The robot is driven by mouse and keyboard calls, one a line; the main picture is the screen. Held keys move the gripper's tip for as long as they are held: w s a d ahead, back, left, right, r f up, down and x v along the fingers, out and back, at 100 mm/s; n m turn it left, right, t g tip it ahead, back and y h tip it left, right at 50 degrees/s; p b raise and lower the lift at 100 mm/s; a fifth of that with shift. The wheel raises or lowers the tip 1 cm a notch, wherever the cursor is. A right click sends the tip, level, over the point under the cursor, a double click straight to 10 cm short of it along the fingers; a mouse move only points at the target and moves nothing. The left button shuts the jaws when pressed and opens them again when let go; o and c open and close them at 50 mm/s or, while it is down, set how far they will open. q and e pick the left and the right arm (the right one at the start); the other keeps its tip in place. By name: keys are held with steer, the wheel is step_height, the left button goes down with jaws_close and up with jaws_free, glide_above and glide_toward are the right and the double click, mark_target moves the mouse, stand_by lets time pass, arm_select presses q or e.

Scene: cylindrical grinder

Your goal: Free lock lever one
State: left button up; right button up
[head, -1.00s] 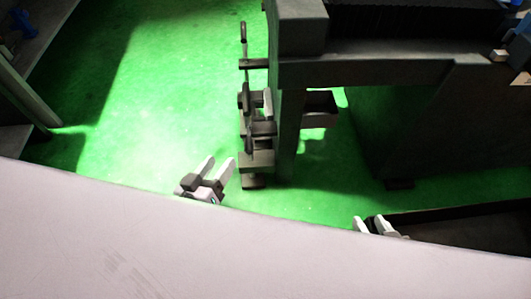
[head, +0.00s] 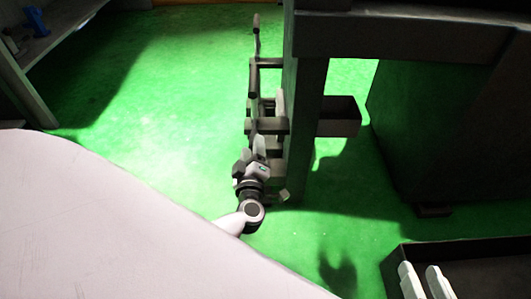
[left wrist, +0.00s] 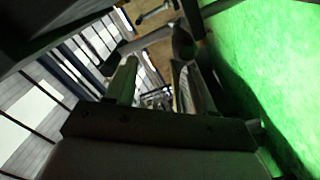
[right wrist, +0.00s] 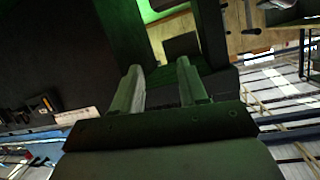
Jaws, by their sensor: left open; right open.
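Several dark levers stand on a bracket at the left side of the grinder; the upper one (head: 256,38) sticks up, and another (head: 253,82) is below it. I cannot tell which is lock lever one. My left gripper (head: 259,146) is open at the lower end of this bracket and partly hides it. In the left wrist view, its two fingers (left wrist: 158,75) are apart, and a dark lever with a rounded end (left wrist: 183,42) lies just beyond the right fingertip; contact is unclear. My right gripper (head: 424,270) is open and empty, away from the levers.
The grinder's dark upright (head: 305,120) stands right beside my left gripper. A small box (head: 339,116) juts from its right side. A dark tray (head: 455,255) is at the lower right. Green floor (head: 170,100) is clear to the left. A shelf (head: 50,40) is at the upper left.

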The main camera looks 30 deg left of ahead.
mark_target(254, 133)
arm_select(q)
steer(key=w+a+f+b, duration=0.2)
steer(key=w+b, duration=0.1)
steer(key=w+a+f+b, duration=0.1)
steer(key=w, duration=0.1)
steer(key=shift+a+f+b, duration=0.15)
steer(key=shift+f+b, duration=0.05)
steer(key=shift+b, duration=0.15)
steer(key=shift+w+a+r, duration=0.1)
steer(key=shift+w+a, duration=0.25)
steer(key=shift+w, duration=0.25)
arm_select(e)
steer(key=shift+s+d+f+n+t, duration=0.15)
steer(key=shift+d+n+t, duration=0.1)
steer(key=shift+t, duration=0.2)
steer(key=shift+s+d+r+n+t, duration=0.1)
steer(key=shift+n+t, duration=0.15)
steer(key=shift+t, duration=0.2)
arm_select(q)
jaws_close()
